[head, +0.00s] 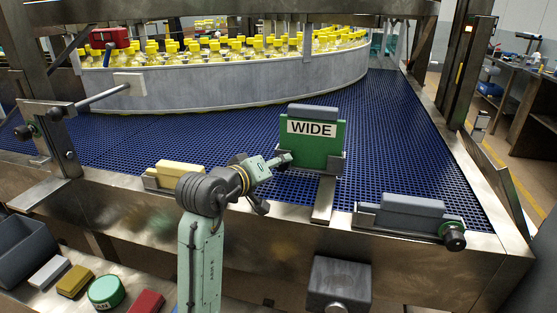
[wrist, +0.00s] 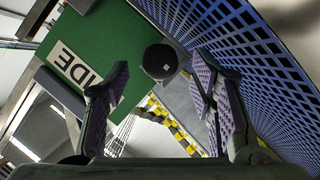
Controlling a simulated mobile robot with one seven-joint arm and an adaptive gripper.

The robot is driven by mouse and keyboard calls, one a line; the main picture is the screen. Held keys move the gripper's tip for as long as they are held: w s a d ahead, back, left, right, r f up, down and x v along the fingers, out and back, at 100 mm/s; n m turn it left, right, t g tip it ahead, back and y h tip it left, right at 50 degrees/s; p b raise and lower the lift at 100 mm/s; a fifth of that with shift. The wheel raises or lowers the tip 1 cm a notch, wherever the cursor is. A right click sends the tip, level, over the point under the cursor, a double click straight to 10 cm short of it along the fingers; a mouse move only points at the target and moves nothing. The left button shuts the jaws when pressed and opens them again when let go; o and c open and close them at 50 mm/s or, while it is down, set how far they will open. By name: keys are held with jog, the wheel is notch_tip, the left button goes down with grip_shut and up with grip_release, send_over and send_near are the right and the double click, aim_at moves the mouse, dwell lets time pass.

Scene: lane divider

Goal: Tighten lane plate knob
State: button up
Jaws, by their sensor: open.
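The green lane plate (head: 332,150), marked WIDE, stands upright on the blue conveyor, with a grey block on its top edge. In the wrist view the plate (wrist: 105,35) fills the upper left. A round black knob (wrist: 160,62) shows beside the plate, between and beyond my fingers. In the head view the dark knob (head: 285,159) is at the plate's lower left, partly hidden by my gripper. My gripper (head: 256,182) is open and empty, close to the knob. Its two padded fingers (wrist: 160,88) are spread apart; I see no contact with the knob.
A yellow block (head: 181,173) sits at the conveyor's front edge, left of my arm. A grey block (head: 412,206) with a black knob (head: 454,237) is at right. A curved guide wall (head: 230,85) with yellow-capped bottles stands behind. The belt right of the plate is clear.

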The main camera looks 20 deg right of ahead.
jog(key=shift+x, duration=1.3)
jog(key=shift+c, duration=0.5)
jog(key=c, duration=1)
